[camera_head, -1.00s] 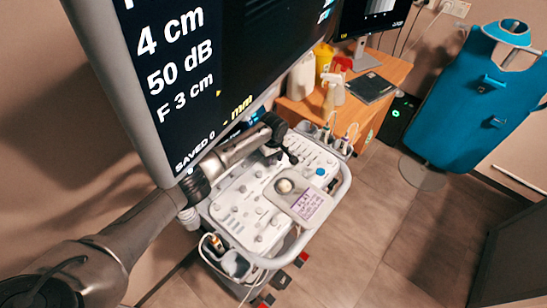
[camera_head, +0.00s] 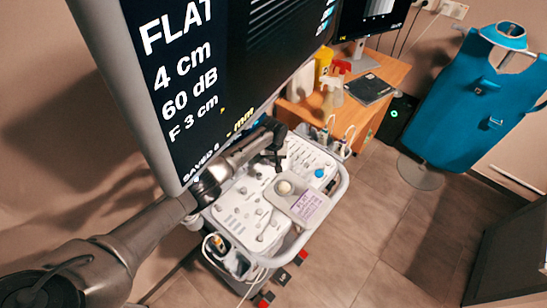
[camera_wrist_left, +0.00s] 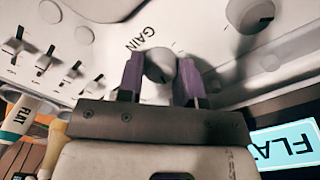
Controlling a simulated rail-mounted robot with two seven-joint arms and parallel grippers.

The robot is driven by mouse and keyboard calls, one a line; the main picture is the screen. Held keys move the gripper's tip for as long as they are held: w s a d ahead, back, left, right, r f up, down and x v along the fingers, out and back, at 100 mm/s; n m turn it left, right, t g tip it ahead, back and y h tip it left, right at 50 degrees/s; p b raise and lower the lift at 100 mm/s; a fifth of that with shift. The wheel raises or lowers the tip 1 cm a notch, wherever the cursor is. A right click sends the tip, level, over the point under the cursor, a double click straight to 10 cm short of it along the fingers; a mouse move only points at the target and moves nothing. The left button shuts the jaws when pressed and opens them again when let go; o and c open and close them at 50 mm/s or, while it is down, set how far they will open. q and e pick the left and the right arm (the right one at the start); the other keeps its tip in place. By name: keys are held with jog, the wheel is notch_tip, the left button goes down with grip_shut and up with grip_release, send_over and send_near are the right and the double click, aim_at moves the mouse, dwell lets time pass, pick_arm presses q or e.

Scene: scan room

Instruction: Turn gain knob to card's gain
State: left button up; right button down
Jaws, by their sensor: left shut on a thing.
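The gain knob (camera_wrist_left: 158,66) is a round grey knob beside the printed word GAIN on the white console panel (camera_head: 232,222). My left gripper (camera_wrist_left: 161,78) has its two purple fingers on either side of the knob and is shut on it. In the head view the left gripper (camera_head: 278,158) reaches down to the panel's far part and hides the knob. The screen (camera_head: 188,90) reads FLAT, 4 cm, 60 dB and F 3 cm. The card (camera_head: 308,204) with purple print lies at the console's front right; its lines are too small to read. The right gripper is out of view.
A pale trackball (camera_head: 284,188) and a blue button (camera_head: 320,173) are on the console. Sliders (camera_wrist_left: 48,58) and another knob (camera_wrist_left: 250,14) flank the gain knob. The large screen overhangs the arm. A wooden desk (camera_head: 385,70) with bottles stands behind.

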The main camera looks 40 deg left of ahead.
pick_arm(q)
jog(key=m, duration=0.3)
jog(key=shift+p, duration=0.3)
jog(key=shift+m, duration=1.3)
jog(key=o, duration=0.9)
